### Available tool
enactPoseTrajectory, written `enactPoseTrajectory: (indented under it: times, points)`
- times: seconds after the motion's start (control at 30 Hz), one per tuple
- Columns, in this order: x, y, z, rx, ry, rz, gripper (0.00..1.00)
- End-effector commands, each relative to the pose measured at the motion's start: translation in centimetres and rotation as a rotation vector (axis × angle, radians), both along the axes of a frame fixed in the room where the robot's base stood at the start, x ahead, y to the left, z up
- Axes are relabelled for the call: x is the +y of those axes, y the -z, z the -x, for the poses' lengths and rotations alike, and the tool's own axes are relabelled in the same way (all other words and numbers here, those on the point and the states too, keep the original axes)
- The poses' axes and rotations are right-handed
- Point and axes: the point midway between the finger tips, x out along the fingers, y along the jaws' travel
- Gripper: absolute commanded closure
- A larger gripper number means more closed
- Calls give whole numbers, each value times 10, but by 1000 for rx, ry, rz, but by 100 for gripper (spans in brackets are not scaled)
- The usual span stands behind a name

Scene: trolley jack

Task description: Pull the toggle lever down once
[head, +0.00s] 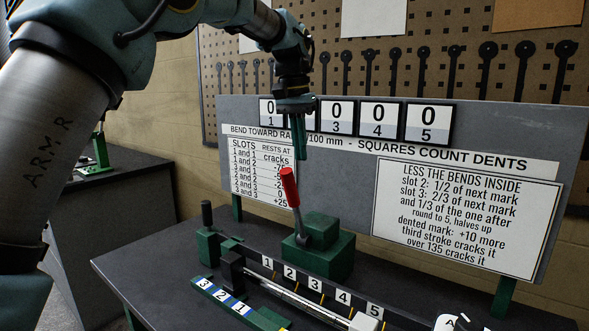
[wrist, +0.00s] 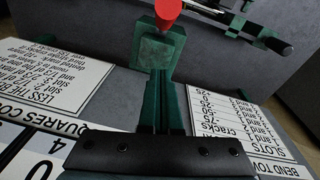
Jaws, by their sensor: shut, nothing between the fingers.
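The toggle lever has a red handle (head: 290,187) on a metal stem and rises from a green block (head: 328,252) on the dark bench. It stands nearly upright, its top leaning slightly left. My gripper (head: 300,152) points down with its fingers together and empty, just above the handle's top in the head view. A small gap shows there; the depth between them is hard to judge. In the wrist view the closed fingers (wrist: 159,78) reach toward the green block (wrist: 160,48), and the red handle (wrist: 168,9) is cut by the top edge.
A grey sign board (head: 360,150) with number cards reading 0 stands close behind the lever. A numbered rail (head: 318,284), a black-knobbed lever (head: 207,215) and a strip of blue-white labels (head: 222,295) lie in front. A pegboard with hanging tools is at the back.

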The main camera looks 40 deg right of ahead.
Motion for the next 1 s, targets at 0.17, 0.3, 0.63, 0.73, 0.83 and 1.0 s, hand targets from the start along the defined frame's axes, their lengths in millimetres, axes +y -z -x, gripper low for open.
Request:
enactPoseTrajectory:
  times: [0.17,0.3,0.63,0.73,0.83,1.0]
  points:
    - [1,28,3,0,-1,0,100]
    - [16,34,10,0,-1,0,100]
    - [31,41,17,0,0,1,100]
    - [31,41,18,0,0,1,100]
    - [31,41,17,0,-1,1,100]
    - [31,42,17,-1,-1,3,100]
